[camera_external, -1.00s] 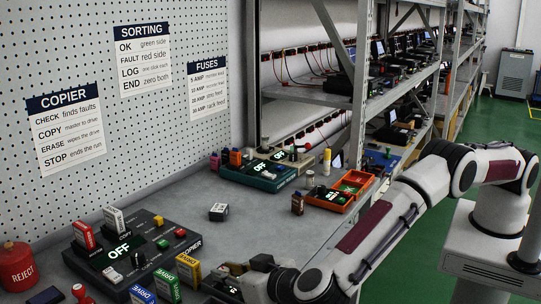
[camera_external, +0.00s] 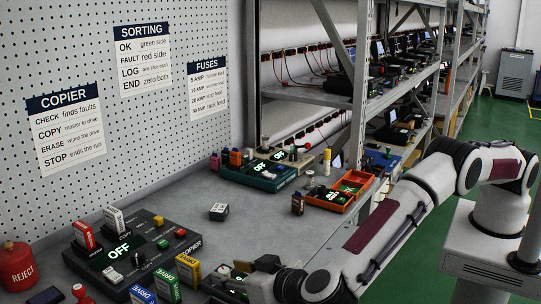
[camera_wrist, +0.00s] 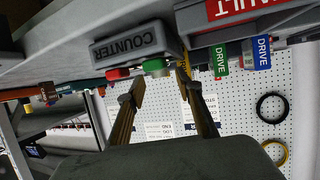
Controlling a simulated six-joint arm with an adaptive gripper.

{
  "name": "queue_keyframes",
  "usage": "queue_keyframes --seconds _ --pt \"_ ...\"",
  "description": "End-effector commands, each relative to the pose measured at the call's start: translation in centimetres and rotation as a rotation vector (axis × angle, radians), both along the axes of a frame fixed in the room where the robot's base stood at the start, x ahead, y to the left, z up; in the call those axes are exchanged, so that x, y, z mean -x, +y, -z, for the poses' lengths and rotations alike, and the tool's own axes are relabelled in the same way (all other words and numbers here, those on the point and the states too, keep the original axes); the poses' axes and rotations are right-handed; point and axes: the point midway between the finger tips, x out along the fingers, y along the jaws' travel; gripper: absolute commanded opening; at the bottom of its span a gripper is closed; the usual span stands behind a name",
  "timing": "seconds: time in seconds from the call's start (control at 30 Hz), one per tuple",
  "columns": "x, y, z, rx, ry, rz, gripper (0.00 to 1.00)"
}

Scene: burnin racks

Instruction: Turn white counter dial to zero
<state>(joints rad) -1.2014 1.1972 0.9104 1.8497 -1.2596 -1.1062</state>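In the wrist view a grey box marked COUNTER (camera_wrist: 130,44) shows upside down.
The copier panel (camera_external: 120,247), showing OFF, stands left of my gripper, with green and yellow drive blocks (camera_external: 190,268) close by. A red FAULT box (camera_wrist: 235,8) is beside the counter in the wrist view. The middle bench (camera_external: 260,215) is mostly clear.

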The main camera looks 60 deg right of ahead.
Motion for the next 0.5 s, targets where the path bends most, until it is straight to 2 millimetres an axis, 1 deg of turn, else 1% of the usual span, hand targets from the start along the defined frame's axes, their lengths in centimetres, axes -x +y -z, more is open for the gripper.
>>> queue_keyframes --seconds 0.5 --pt "6.8 1.6 -2.9 -0.001 0.000 -0.003 0.35"
